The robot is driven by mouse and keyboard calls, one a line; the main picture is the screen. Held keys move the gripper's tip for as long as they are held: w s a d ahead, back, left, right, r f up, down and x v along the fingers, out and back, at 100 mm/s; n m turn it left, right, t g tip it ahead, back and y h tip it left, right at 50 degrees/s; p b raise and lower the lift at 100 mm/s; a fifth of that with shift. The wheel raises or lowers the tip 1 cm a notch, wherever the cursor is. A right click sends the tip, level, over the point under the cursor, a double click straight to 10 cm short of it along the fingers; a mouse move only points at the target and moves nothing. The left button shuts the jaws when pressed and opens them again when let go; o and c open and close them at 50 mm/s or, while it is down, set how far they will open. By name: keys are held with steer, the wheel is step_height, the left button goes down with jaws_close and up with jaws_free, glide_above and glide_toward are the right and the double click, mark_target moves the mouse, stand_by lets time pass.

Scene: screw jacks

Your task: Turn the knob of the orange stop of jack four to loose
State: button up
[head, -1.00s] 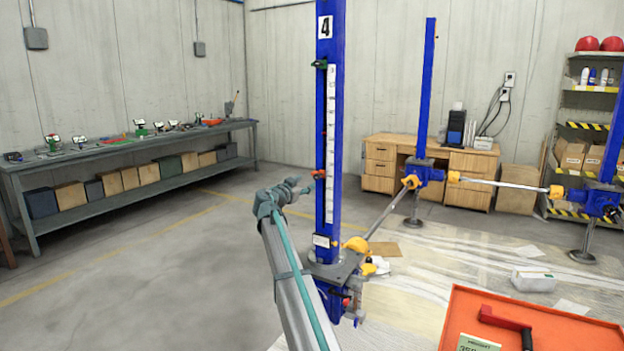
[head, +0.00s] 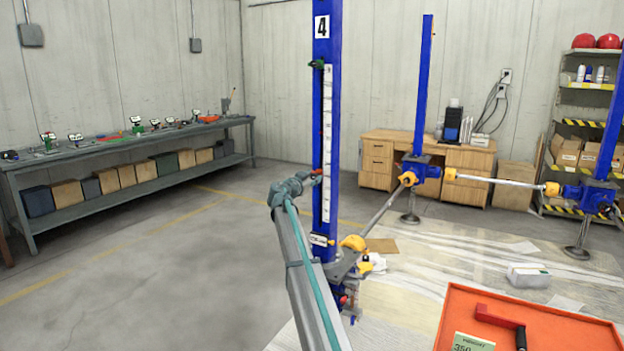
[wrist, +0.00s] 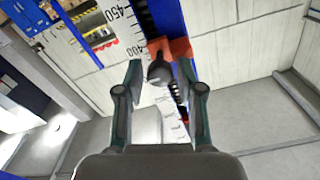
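Jack four is the blue column (head: 326,110) marked with a "4" plate, with a white scale (head: 328,150) on its face. The orange stop (wrist: 181,47) clamps around the column near the 400 mark in the wrist view. Its dark round knob (wrist: 158,72) faces me. My gripper (wrist: 161,75) is open, one finger on each side of the knob in the picture, and I see no clear contact. In the head view my gripper (head: 308,181) is at the column's left side and largely covers the stop.
A dark green stop (head: 317,64) sits higher on the same column. An orange tray (head: 560,330) with a red-handled crank (head: 500,318) and a green height card (head: 472,343) is at the lower right. Other blue jacks (head: 424,90) stand behind, linked by shafts. A workbench (head: 120,148) runs along the left.

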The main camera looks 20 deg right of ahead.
jaws_close()
